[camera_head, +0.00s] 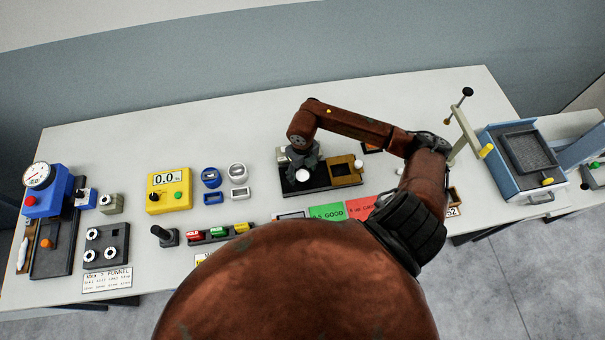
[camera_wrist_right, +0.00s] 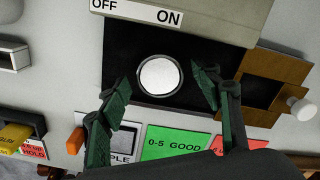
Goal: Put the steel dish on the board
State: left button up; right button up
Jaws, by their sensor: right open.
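A black board (camera_head: 320,183) lies in the middle of the bench; it also shows in the wrist view (camera_wrist_right: 120,50). On it is a round dish-like piece (camera_wrist_right: 160,76) with a steel-grey rim and a pale face, seen from above; it also shows in the head view (camera_head: 302,175). I take it for the steel dish, though its depth cannot be told. My right gripper (camera_head: 303,160) is over the board with open fingers (camera_wrist_right: 163,84) on either side of the round piece, without visible contact. My left gripper is out of view.
Left of the board stand a round grey cup (camera_head: 238,172), a blue cup (camera_head: 211,177) and small square trays. An OFF/ON housing (camera_wrist_right: 200,15) borders the board behind, a brown block (camera_head: 345,170) at its right. Green (camera_head: 327,212) and red cards lie in front.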

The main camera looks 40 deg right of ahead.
aim_at(302, 175)
notch_tip(302, 175, up, 10)
jog(key=b, duration=0.1)
jog(key=shift+r, duration=0.25)
